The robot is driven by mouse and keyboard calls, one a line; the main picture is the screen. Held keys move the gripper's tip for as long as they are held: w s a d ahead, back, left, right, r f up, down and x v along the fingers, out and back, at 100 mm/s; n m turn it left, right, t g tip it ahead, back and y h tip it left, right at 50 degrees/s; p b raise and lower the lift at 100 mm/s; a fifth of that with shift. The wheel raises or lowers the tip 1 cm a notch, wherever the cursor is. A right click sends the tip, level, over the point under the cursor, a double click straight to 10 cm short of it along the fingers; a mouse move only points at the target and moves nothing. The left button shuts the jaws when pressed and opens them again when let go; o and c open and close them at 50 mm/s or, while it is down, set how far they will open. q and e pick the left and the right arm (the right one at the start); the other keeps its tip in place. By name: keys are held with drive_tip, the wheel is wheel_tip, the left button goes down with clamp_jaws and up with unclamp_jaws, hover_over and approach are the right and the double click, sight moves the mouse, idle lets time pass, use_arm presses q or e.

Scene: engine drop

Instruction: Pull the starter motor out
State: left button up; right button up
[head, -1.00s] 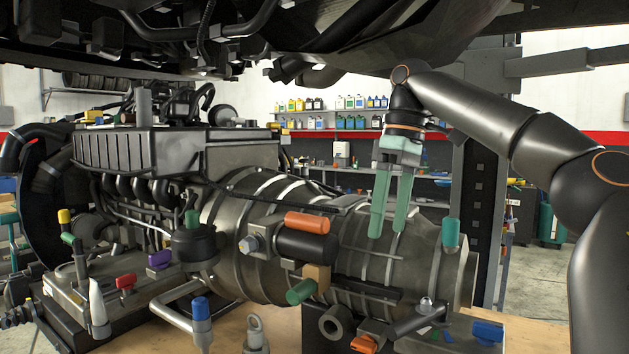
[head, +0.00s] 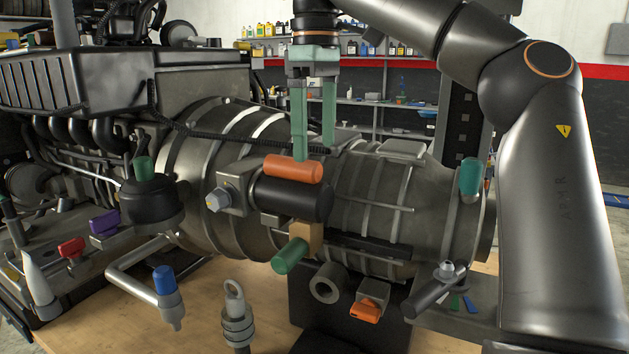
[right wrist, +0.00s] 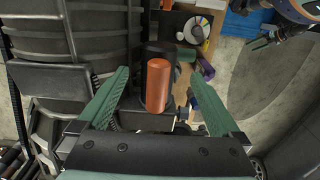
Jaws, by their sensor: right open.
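The starter motor (head: 292,198) is a black cylinder with an orange cylinder (head: 293,168) on top, on the side of the gearbox. A silver end piece with a bolt is at its left. My right gripper (head: 314,152) is open and points down just above and behind the orange cylinder. In the right wrist view, the orange cylinder (right wrist: 158,85) shows between the two spread green fingers, with nothing gripped. What looks like my left arm, with a small dark gripper (right wrist: 264,42), is at the top right of that view. Its jaws are too small to judge.
The ribbed gearbox (head: 375,200) lies close behind the fingers. A green handle (head: 290,255), an orange clip (head: 365,311) and an eyebolt (head: 236,312) are below. Purple (head: 104,222) and red (head: 71,248) handles are left. Wooden surface (head: 130,315) in front is partly clear.

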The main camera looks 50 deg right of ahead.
sight(315, 183)
wheel_tip(315, 183, down, 10)
drive_tip(key=shift+d+f, duration=0.1)
idle(0.4)
drive_tip(key=shift+w, duration=0.1)
clamp_jaws()
idle(1.5)
drive_tip(key=shift+f, duration=0.1)
idle(1.0)
idle(0.5)
